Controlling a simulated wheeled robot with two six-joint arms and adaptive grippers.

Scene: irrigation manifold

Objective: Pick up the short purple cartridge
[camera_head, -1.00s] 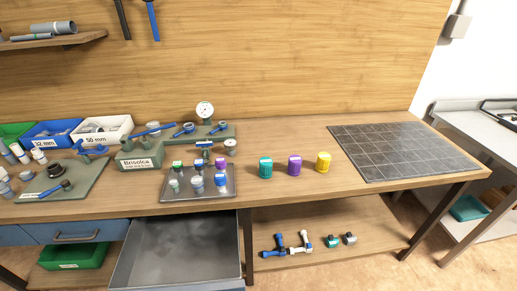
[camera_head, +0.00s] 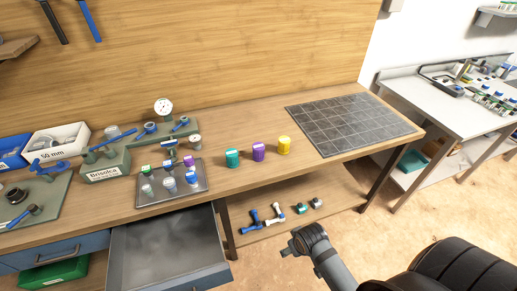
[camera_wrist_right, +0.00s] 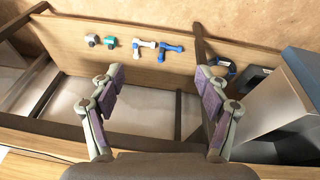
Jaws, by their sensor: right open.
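A purple cartridge (camera_head: 258,151) stands upright on the workbench between a teal cartridge (camera_head: 232,158) and a yellow cartridge (camera_head: 284,145). A smaller purple-topped piece (camera_head: 189,161) stands in the grey tray (camera_head: 154,202) among several other small pieces. In the right wrist view my right gripper (camera_wrist_right: 157,80) is open and empty, its two fingers wide apart. It faces the lower shelf, and no purple cartridge shows between the fingers. In the head view my right arm comes in from the bottom right, in front of the bench and apart from the cartridges. My left gripper is not in view.
An open drawer (camera_head: 130,262) juts out below the tray. Several pipe fittings lie on the lower shelf (camera_head: 335,192). A manifold with a gauge (camera_head: 163,106) stands behind the tray. A dark grid mat (camera_head: 350,120) lies empty at the bench's right.

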